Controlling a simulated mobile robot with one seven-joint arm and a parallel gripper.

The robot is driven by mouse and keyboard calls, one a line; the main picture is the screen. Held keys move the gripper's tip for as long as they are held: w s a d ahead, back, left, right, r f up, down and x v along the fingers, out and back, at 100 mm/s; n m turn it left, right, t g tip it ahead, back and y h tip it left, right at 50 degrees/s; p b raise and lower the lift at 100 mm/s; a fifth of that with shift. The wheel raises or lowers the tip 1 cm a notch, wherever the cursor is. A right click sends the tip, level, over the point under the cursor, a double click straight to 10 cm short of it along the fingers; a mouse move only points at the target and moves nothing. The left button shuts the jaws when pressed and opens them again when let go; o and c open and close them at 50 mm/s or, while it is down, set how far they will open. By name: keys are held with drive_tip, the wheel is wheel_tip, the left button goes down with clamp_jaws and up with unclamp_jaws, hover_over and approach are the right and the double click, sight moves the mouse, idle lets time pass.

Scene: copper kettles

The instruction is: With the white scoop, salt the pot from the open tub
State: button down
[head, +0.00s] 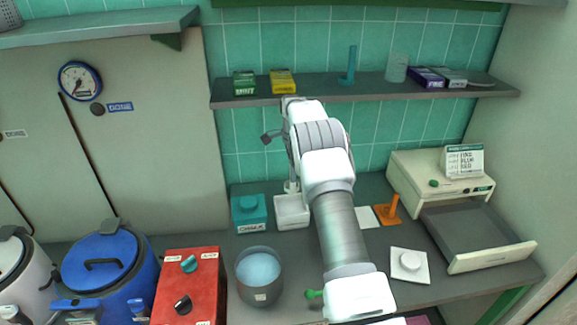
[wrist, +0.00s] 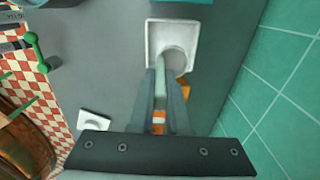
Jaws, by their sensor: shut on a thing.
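My gripper (wrist: 160,82) is shut on the pale handle of the white scoop (wrist: 161,88). The open tub (wrist: 150,40) is a white square box. In the wrist view the scoop's round end lies over or inside the tub's lower part; its depth and any salt on it I cannot tell. In the head view my gripper (head: 291,187) points down just above the tub (head: 292,214), and my arm hides most of the scoop. The pot (head: 259,292) is dark grey, with pale blue liquid, in front of the tub and to its left.
A teal box (head: 249,214) stands left of the tub. A red control box (head: 190,285) and a blue vessel (head: 105,265) are left of the pot. Right are an orange stand (head: 387,211), a white knobbed lid (head: 410,265) and an open drawer (head: 475,240). A shelf (head: 365,90) hangs behind.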

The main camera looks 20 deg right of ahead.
sight(292, 188)
drive_tip(key=shift+w, duration=0.3)
drive_tip(key=shift+f+b, duration=2.6)
drive_tip(key=shift+f, duration=1.8)
drive_tip(key=shift+f+b, duration=0.4)
drive_tip(key=shift+f, duration=0.2)
drive_tip(key=shift+r, duration=0.1)
drive_tip(key=shift+r+p, duration=1.45)
drive_tip(key=shift+r, duration=1.3)
